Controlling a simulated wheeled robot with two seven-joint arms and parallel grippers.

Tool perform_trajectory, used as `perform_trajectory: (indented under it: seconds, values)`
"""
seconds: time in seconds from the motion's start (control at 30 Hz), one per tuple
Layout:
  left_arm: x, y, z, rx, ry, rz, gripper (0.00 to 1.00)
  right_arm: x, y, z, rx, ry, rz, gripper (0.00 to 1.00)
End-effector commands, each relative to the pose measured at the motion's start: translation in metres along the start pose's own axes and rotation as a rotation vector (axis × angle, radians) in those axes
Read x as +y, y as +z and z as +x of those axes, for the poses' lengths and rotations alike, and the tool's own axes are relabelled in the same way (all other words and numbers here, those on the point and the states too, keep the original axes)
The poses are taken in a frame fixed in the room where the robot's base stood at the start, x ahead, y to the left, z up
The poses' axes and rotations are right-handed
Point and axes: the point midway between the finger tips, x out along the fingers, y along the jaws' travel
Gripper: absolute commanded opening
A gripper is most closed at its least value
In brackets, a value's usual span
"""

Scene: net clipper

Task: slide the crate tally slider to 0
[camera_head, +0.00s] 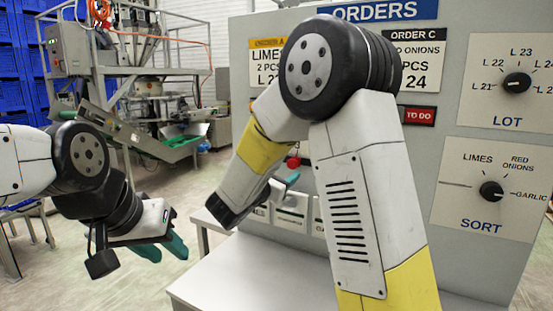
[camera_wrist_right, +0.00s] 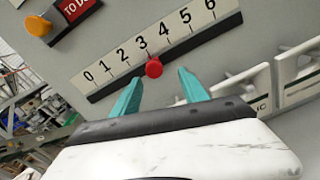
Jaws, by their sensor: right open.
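The crate tally slider has a red knob (camera_wrist_right: 154,68) on a dark slot under a white scale (camera_wrist_right: 155,40) marked 0 to 6. The knob stands at about 3. My right gripper (camera_wrist_right: 160,77) is open, its teal fingertips on either side of and just short of the knob; I cannot tell whether they touch it. In the head view the red knob (camera_head: 293,162) shows beside my right gripper (camera_head: 286,181), and my right arm hides most of the scale. My left gripper (camera_head: 166,246) hangs open and empty at the left, away from the panel.
The grey panel carries a LOT dial (camera_head: 517,82), a SORT dial (camera_head: 491,191) and a red TO DO sign (camera_head: 419,115). A pale table (camera_head: 250,275) stands below.

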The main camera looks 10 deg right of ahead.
Motion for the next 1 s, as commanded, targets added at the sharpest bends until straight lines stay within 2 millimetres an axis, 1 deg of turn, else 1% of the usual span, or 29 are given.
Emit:
perform_trajectory:
  seconds: [0.07, 0.17, 0.4, 0.5, 0.6, 0.73, 0.93, 0.97, 1.0]
  values:
    - [0.0, 0.0, 0.0, 0.0, 0.0, 0.0, 0.36, 0.008, -0.001, 0.001, -0.012, 0.023, -0.016, 0.52]
    - [0.0, 0.0, 0.0, 0.0, 0.0, 0.0, 0.36, 0.009, -0.001, 0.011, -0.015, 0.025, -0.018, 0.52]
    - [0.0, 0.0, 0.0, 0.0, 0.0, 0.0, 0.36, 0.009, 0.0, 0.05, -0.014, 0.023, -0.016, 0.52]
    - [0.0, 0.0, 0.0, 0.0, 0.0, 0.0, 0.36, 0.009, -0.001, 0.063, -0.013, 0.024, -0.017, 0.52]
    - [0.0, 0.0, 0.0, 0.0, 0.0, 0.0, 0.36, 0.009, -0.001, 0.072, -0.013, 0.024, -0.016, 0.52]
    - [0.0, 0.0, 0.0, 0.0, 0.0, 0.0, 0.36, 0.009, 0.0, 0.077, -0.012, 0.024, -0.016, 0.52]
    - [0.0, 0.0, 0.0, 0.0, 0.0, 0.0, 0.36, 0.009, 0.0, 0.077, -0.012, 0.025, -0.016, 0.52]
    - [0.0, 0.0, 0.0, 0.0, 0.0, 0.0, 0.36, 0.009, 0.0, 0.077, -0.012, 0.025, -0.016, 0.48]
    - [0.0, 0.0, 0.0, 0.0, 0.0, 0.0, 0.36, 0.01, 0.0, 0.077, -0.012, 0.025, -0.016, 0.4]
